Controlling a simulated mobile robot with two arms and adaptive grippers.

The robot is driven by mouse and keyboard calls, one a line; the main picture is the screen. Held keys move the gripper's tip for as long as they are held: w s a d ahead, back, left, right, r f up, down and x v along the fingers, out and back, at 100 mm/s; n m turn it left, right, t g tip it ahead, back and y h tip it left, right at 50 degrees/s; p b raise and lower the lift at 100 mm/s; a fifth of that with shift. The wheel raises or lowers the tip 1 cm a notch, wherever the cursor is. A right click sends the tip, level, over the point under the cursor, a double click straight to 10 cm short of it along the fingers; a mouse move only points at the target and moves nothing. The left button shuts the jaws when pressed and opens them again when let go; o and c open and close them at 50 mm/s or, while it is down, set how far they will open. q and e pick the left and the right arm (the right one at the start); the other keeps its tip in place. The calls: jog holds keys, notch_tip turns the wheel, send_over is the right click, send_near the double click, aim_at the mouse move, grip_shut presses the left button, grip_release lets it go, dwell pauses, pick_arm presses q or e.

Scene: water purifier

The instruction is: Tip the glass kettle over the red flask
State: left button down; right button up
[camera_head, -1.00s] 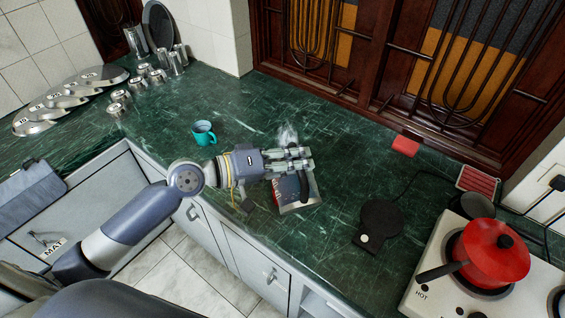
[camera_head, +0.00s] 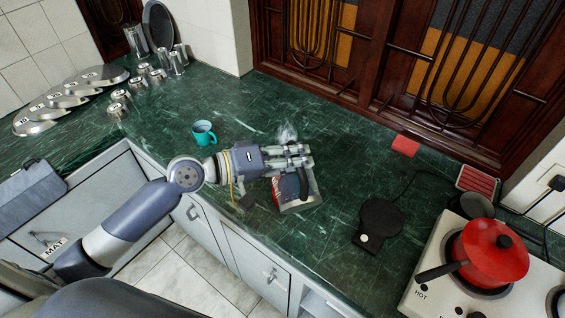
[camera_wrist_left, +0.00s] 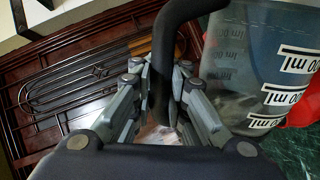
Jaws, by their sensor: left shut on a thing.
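My left gripper (camera_head: 304,156) is shut on the black handle (camera_wrist_left: 168,50) of the glass kettle. The clear kettle body with its ml marks fills the right of the left wrist view (camera_wrist_left: 262,68). In the head view the kettle (camera_head: 302,200) is partly hidden by the gripper and looks tilted over the counter. A red patch, probably the red flask (camera_wrist_left: 303,111), shows behind the kettle in the wrist view and beside it in the head view (camera_head: 279,189). Most of the flask is hidden, so I cannot tell how the kettle's mouth lines up with it.
A teal mug (camera_head: 203,133) stands left of the gripper. A black round base (camera_head: 379,222) lies to the right. A red pot (camera_head: 490,254) sits on the white stove (camera_head: 432,290). Metal cups and plates are at the far left.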

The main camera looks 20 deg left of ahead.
pick_arm(q)
jog(key=shift+w+a+r, duration=0.15)
jog(key=shift+w+r, duration=0.1)
jog(key=shift+r, duration=0.05)
dwell(0.9)
